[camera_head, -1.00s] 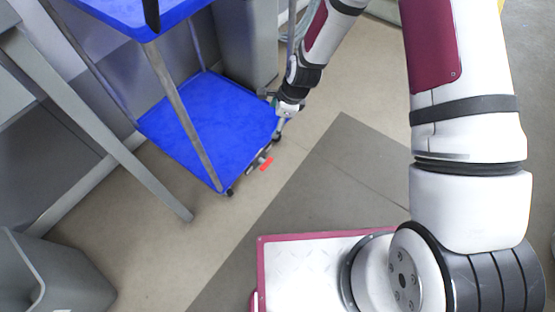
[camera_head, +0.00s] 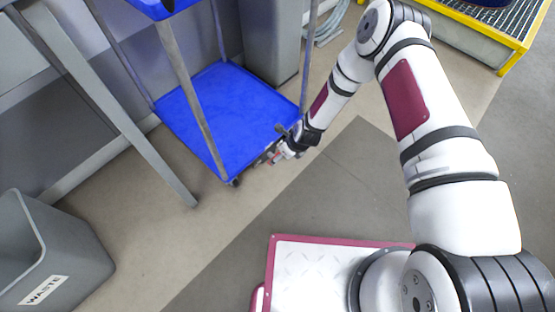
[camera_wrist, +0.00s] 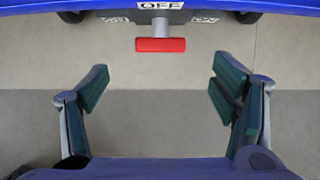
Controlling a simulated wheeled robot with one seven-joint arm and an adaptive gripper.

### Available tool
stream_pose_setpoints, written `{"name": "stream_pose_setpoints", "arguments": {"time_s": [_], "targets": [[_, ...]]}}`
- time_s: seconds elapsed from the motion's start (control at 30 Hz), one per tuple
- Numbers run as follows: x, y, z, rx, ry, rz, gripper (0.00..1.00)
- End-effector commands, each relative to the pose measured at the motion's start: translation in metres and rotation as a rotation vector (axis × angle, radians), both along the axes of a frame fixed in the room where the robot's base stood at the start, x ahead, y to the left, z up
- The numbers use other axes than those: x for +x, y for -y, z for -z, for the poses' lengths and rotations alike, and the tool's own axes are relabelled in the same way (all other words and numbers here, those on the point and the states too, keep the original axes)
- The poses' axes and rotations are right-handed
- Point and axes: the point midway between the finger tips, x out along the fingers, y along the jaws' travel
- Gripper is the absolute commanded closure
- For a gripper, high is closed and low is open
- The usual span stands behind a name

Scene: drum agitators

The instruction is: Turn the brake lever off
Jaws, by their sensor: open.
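The brake lever (camera_wrist: 160,45) shows in the wrist view as a red bar on a short grey stem, under the edge of the blue cart (camera_wrist: 60,6). An "OFF" label (camera_wrist: 160,4) sits above the stem, and an "ON" label (camera_wrist: 204,20) lies to its right. My gripper (camera_wrist: 160,97) is open and empty, its two fingers wide apart. The lever is ahead of the gap between them, and they do not touch it. In the head view my gripper (camera_head: 268,158) is low by the front edge of the cart's lower shelf (camera_head: 215,115) and hides the lever.
A grey waste bin (camera_head: 75,250) stands at the lower left, near a grey bench leg (camera_head: 140,145). Another grey bin (camera_head: 270,40) stands behind the cart. A yellow-framed grate (camera_head: 470,45) is at the upper right. The floor (camera_head: 330,190) before the cart is clear.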

Motion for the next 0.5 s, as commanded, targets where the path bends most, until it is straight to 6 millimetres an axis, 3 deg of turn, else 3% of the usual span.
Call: {"name": "stream_pose_setpoints", "arguments": {"time_s": [0.03, 0.2, 0.5], "targets": [[0.002, -0.004, 0.014, 0.000, 0.002, -0.004, 0.20], [0.009, -0.013, 0.043, -0.001, 0.001, -0.004, 0.20], [0.018, -0.022, 0.069, -0.001, 0.001, -0.001, 0.20]]}}
